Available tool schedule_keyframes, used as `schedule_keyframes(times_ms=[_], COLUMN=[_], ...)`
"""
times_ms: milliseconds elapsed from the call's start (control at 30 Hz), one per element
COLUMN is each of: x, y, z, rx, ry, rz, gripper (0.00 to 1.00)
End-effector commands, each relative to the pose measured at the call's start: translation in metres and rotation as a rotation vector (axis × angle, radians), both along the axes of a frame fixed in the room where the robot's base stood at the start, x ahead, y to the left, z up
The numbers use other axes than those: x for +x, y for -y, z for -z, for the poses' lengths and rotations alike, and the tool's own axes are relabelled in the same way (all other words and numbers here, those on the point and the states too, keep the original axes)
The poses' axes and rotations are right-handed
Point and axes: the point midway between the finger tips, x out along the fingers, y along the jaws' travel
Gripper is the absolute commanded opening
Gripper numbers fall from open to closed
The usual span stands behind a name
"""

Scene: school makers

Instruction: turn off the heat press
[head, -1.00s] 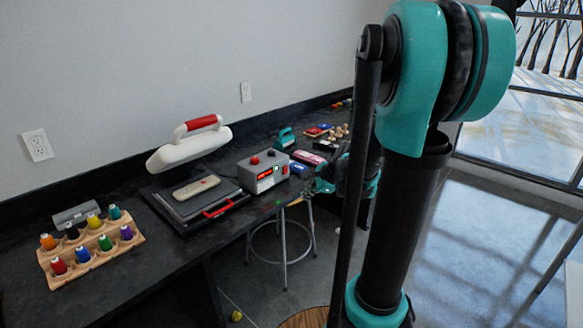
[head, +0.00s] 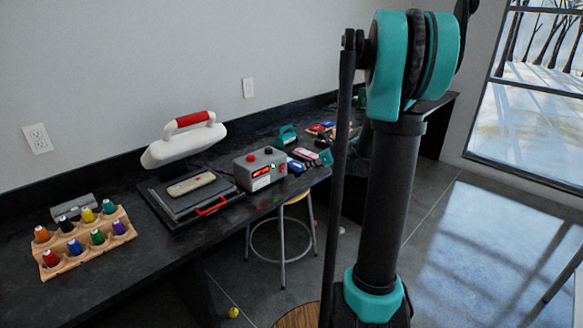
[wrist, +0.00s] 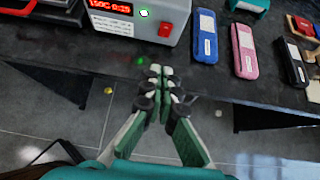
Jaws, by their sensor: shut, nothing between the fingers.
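The heat press (head: 185,146) stands open on the dark counter in the head view, its white top with a red handle raised above the base (head: 165,207). Beside it is a grey control box (head: 245,178) with a lit red display (head: 262,172) and knobs on top. In the wrist view the display (wrist: 110,6) reads about 150C and 0:35, with a green-white lit spot and a red switch (wrist: 165,30) on the box's front. My gripper (wrist: 161,72) is shut and empty, its fingertips below and apart from the red switch. My arm mostly hides it in the head view.
Blue (wrist: 205,33), pink (wrist: 244,49) and black (wrist: 290,59) cases lie right of the box. A thread rack (head: 90,262) sits at the counter's left. A stool (head: 283,240) stands below the counter. The floor at right is clear.

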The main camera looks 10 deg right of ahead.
Motion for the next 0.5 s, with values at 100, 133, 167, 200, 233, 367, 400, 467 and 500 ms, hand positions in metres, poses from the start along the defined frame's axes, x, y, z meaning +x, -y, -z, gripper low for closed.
schedule_keyframes(times_ms=[100,133,167,200,233,367,400,467,500], x=[0.005,0.008,0.010,0.014,0.017,0.032,0.036,0.043,0.047], y=[-0.004,-0.006,-0.007,-0.010,-0.013,-0.023,-0.027,-0.031,-0.035], z=[0.005,0.007,0.009,0.013,0.016,0.030,0.035,0.041,0.046], rx=[-0.001,-0.001,-0.001,-0.001,-0.002,-0.002,-0.001,-0.001,-0.002], ry=[0.000,0.000,0.000,0.000,0.000,0.000,0.001,0.001,0.000], rz=[-0.002,-0.002,-0.002,-0.002,-0.003,-0.003,-0.003,-0.003,-0.003], gripper=[0.00,0.00,0.00,0.00,0.00,0.00,0.00,0.00,0.00])
